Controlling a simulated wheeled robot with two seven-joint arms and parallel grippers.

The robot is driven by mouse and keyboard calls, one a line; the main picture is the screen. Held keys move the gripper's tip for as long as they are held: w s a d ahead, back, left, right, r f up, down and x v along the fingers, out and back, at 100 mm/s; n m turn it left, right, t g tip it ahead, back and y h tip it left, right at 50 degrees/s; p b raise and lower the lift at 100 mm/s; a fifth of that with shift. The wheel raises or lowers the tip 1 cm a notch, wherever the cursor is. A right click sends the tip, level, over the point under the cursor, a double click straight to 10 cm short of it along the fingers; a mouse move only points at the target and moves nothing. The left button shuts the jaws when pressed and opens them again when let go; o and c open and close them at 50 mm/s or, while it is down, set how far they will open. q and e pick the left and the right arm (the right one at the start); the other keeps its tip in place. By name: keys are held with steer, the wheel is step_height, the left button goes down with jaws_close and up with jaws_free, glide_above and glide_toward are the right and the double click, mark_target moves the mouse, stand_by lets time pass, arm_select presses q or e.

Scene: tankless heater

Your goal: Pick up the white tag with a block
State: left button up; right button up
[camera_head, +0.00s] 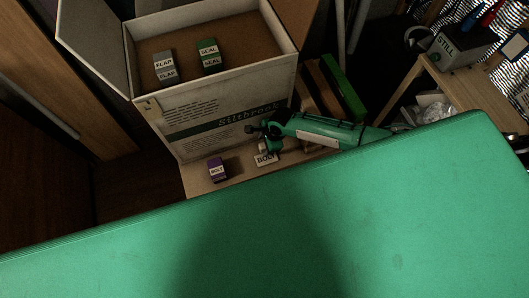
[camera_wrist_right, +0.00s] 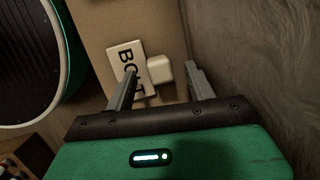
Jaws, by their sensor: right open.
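The white tag (camera_head: 264,160) reads "BOLT" and lies on the wooden surface in front of the white box. In the right wrist view the tag (camera_wrist_right: 122,57) lies flat, with a small white block (camera_wrist_right: 160,70) at its right side. My right gripper (camera_wrist_right: 161,68) is open, with one finger over the tag and the other to the right of the block. The block is between the fingers, and no grip on it shows. In the head view my right gripper (camera_head: 262,134) is just above the tag and partly hides the block. My left gripper is not in view.
An open white box (camera_head: 215,105) stands behind, holding a grey "FLAP" block (camera_head: 163,64) and a green "SEAL" block (camera_head: 209,54). A purple "BOLT" block (camera_head: 217,169) stands left of the tag. A wooden table (camera_head: 455,83) with a "STILL" box (camera_head: 462,45) is at right.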

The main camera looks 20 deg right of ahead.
steer(key=shift+f, duration=0.45)
steer(key=c, duration=1.1)
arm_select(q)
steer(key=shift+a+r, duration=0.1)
arm_select(e)
jaws_close()
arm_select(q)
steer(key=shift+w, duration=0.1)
arm_select(e)
steer(key=shift+r, duration=0.1)
